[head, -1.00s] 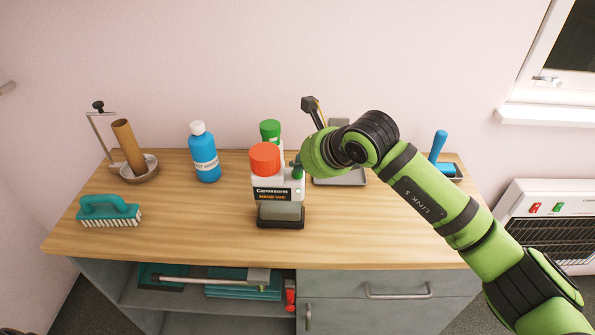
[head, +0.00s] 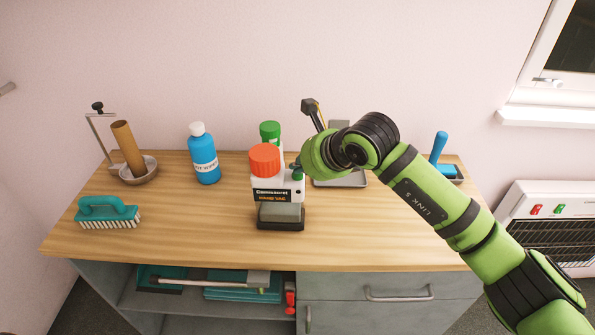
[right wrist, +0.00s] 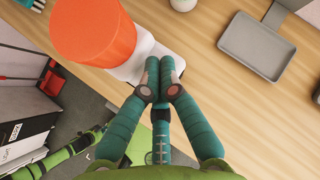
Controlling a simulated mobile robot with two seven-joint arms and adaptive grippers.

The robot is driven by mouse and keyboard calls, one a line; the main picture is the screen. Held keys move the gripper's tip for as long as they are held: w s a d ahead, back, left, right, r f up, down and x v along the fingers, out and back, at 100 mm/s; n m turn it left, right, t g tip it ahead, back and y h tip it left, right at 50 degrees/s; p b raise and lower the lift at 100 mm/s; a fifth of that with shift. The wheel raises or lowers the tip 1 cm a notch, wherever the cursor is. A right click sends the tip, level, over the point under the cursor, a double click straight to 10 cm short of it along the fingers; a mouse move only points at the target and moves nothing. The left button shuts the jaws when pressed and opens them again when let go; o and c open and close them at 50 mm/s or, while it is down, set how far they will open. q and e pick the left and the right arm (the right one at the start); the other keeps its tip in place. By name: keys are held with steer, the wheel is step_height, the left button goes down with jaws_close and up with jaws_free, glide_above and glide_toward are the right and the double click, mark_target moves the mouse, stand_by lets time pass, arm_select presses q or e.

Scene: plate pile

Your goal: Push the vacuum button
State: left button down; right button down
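The hand vac (head: 277,204) stands upright on the wooden counter, white with a dark label and dark base. A ribbed orange round top (head: 265,160) sits on it; it also looms large in the right wrist view (right wrist: 92,32). I cannot tell whether this top is the button. My right gripper (head: 297,172) is beside the vac's right side in the head view. In the right wrist view its teal fingertips (right wrist: 165,72) are together, with nothing seen between them, over or against the white body beside the orange top. Contact is unclear. My left gripper is out of view.
A green-capped bottle (head: 270,132) stands just behind the vac. A blue bottle (head: 205,160) and a teal brush (head: 108,213) stand to the left. A grey tray (right wrist: 256,44) lies to the right. The counter's front strip (head: 200,245) is clear.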

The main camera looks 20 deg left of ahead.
mark_target(300, 176)
steer(key=shift+r, duration=0.8)
steer(key=shift+r, duration=0.1)
steer(key=shift+r+p, duration=0.95)
steer(key=shift+r, duration=1.45)
